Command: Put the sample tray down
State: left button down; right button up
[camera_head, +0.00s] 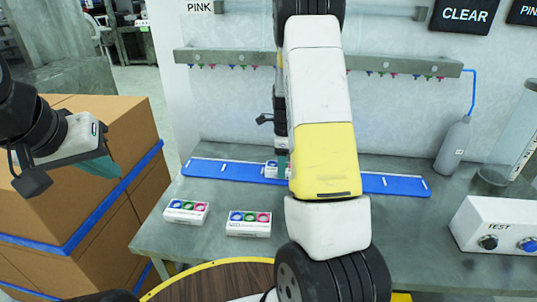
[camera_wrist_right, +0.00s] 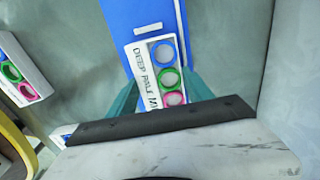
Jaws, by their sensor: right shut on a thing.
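A white sample tray (camera_wrist_right: 153,72) with a blue, a green and a pink ring sits between the teal fingers of my right gripper (camera_wrist_right: 162,92), which is shut on it. In the head view the tray (camera_head: 271,169) shows at the blue strip (camera_head: 223,170) on the bench, partly hidden behind my right arm. I cannot tell whether it touches the strip. My left gripper (camera_head: 108,166) is at the left, in front of the brown boxes, away from the tray. Its fingers overlap, so its opening is unclear.
Two similar white trays stand on the bench front, one at left (camera_head: 186,211) and one nearer the middle (camera_head: 249,223). A white TEST box (camera_head: 490,225) and a grey bottle (camera_head: 453,146) are at right. Brown boxes (camera_head: 125,135) stand left of the bench. A wall rail (camera_head: 225,58) runs behind.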

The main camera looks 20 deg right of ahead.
jog(key=shift+f, duration=0.15)
jog(key=o, duration=1.4)
